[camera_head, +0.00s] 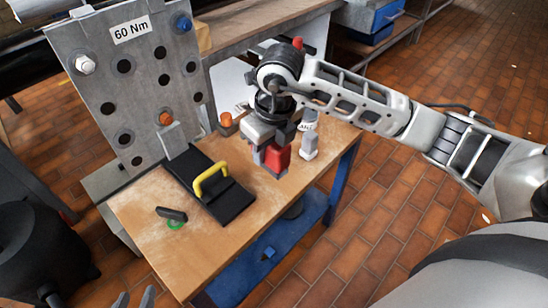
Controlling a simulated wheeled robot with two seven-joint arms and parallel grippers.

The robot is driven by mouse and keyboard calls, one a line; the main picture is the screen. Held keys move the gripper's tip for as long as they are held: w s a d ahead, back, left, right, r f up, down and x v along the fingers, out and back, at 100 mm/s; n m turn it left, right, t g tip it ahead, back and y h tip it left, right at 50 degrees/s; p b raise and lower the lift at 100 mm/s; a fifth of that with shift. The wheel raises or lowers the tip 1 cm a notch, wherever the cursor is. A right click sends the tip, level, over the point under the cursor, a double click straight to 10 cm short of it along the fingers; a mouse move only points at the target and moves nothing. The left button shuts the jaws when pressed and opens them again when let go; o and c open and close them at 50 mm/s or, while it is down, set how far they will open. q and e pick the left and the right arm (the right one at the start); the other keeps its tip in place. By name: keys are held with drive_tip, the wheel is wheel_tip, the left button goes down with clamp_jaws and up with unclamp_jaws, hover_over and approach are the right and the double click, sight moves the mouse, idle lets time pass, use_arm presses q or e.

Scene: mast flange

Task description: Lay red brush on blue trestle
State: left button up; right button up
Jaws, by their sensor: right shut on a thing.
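My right gripper (271,151) comes in from the right and is over the far right part of the wooden table top. It is shut on a red thing (276,159), which appears to be the red brush, mostly hidden by the fingers. I cannot tell whether the red thing touches the table. The work table (238,238) has a wooden top with blue legs and a blue lower shelf, and looks like the blue trestle. My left gripper (134,299) shows only its two spread fingertips at the bottom edge, apart and empty.
A white bottle (309,146) stands behind the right gripper. The grey flange plate (145,90) stands at the back left.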

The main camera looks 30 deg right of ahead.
drive_tip(key=w+d+f, duration=0.1)
drive_tip(key=w+f, duration=0.1)
drive_tip(key=f, duration=0.1)
drive_tip(key=w+d+f, duration=0.1)
drive_tip(key=f, duration=0.1)
drive_tip(key=shift+w+d, duration=0.15)
drive_tip(key=shift+d, duration=0.2)
drive_tip(key=f, duration=0.3)
drive_tip(key=shift+w+d+f, duration=0.25)
drive_tip(key=shift+w+f, duration=0.05)
drive_tip(key=shift+f, duration=0.1)
drive_tip(key=shift+f+b, duration=0.4)
drive_tip(key=shift+b, duration=0.1)
drive_tip(key=o, duration=1)
drive_tip(key=shift+c, duration=0.2)
drive_tip(key=shift+r, duration=0.1)
